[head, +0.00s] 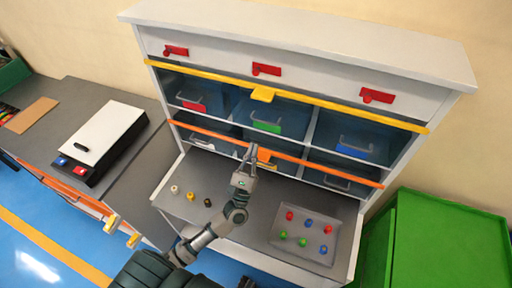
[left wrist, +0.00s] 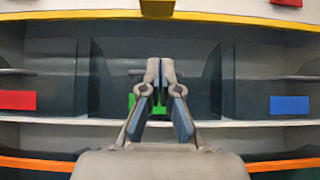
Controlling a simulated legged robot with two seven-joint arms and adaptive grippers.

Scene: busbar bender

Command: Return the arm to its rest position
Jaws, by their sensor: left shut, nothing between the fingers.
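My left arm comes up from the bottom of the head view, over the grey cabinet worktop (head: 235,215). My left gripper (head: 250,152) is shut and empty. It points up in front of the orange bar (head: 290,158), near that bar's middle. In the left wrist view the shut fingertips (left wrist: 160,65) stand before the middle bin, and its green label (left wrist: 133,101) is partly hidden behind a finger. My right gripper is not in either view.
The cabinet has bins with red, green (head: 266,127) and blue labels behind a yellow bar (head: 290,98). A tray (head: 290,253) of coloured knobs lies on the worktop, with several small pegs to the left. A green container (head: 445,240) stands right, a white-lidded device (head: 105,133) left.

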